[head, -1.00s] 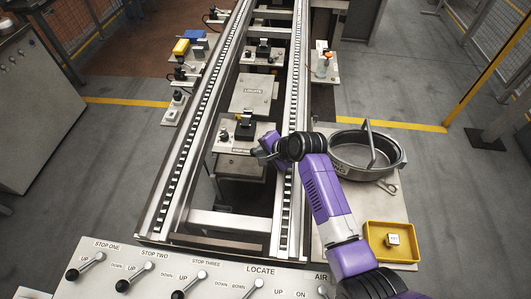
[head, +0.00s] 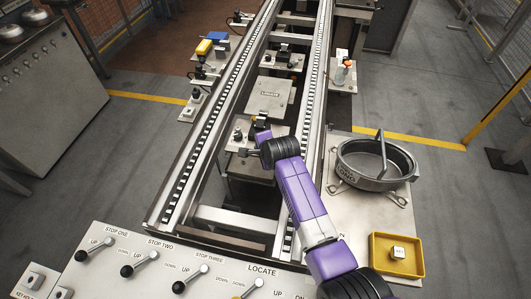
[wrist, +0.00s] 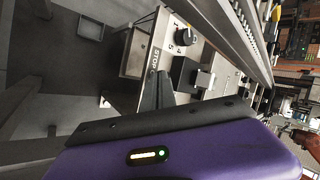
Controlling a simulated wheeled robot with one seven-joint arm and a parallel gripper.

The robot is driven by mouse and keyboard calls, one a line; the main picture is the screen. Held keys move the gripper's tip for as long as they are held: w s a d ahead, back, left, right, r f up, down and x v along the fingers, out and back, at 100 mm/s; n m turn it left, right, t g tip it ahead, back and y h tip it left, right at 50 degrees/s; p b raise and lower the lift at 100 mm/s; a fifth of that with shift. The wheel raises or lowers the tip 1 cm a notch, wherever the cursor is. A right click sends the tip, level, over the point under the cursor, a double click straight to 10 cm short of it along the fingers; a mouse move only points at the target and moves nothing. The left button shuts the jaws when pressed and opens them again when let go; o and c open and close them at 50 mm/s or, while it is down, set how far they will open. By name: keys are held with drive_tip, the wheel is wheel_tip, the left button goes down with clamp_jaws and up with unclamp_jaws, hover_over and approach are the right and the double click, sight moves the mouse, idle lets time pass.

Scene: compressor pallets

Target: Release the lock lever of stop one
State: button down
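The stop station (head: 236,146) is a pale plate between the conveyor rails, carrying a black knob (head: 238,134) and a dark block with a lighter top (head: 261,122). In the wrist view, a plate edge reads STOP (wrist: 155,62), with a black knob (wrist: 184,42) beside numbers. I cannot pick out the lock lever for certain. My gripper (head: 246,152) is at the plate's front edge, partly hiding it. A dark finger (wrist: 157,88) points toward the plate in the wrist view; contact and finger opening cannot be told. The panel's STOP ONE lever (head: 90,247) has a black ball.
Conveyor rails (head: 314,100) flank the station closely. A locating plate (head: 270,95) lies beyond. A round metal pan (head: 345,175) and a yellow tray (head: 373,250) with a white block (head: 398,252) are at right. The lever panel (head: 215,270) spans the front.

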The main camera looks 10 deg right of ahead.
sight(252, 139)
drive_tip(key=w+m+h+b, duration=0.1)
drive_tip(key=b, duration=0.1)
drive_tip(key=w+a+m+h+b, duration=0.1)
drive_tip(key=m+b, duration=0.1)
drive_tip(key=w+m+h+b, duration=0.1)
drive_tip(key=m+b, duration=0.1)
drive_tip(key=shift+w+a+f+b, duration=0.25)
drive_tip(key=shift+a+f+b, duration=0.05)
drive_tip(key=shift+f, duration=0.1)
drive_tip(key=shift+w+h+b, duration=0.2)
drive_tip(key=shift+h+b, duration=0.2)
drive_tip(key=shift+w+r+b, duration=0.25)
drive_tip(key=shift+w+b, duration=0.15)
drive_tip(key=shift+b, duration=0.4)
drive_tip(key=shift+r, duration=0.15)
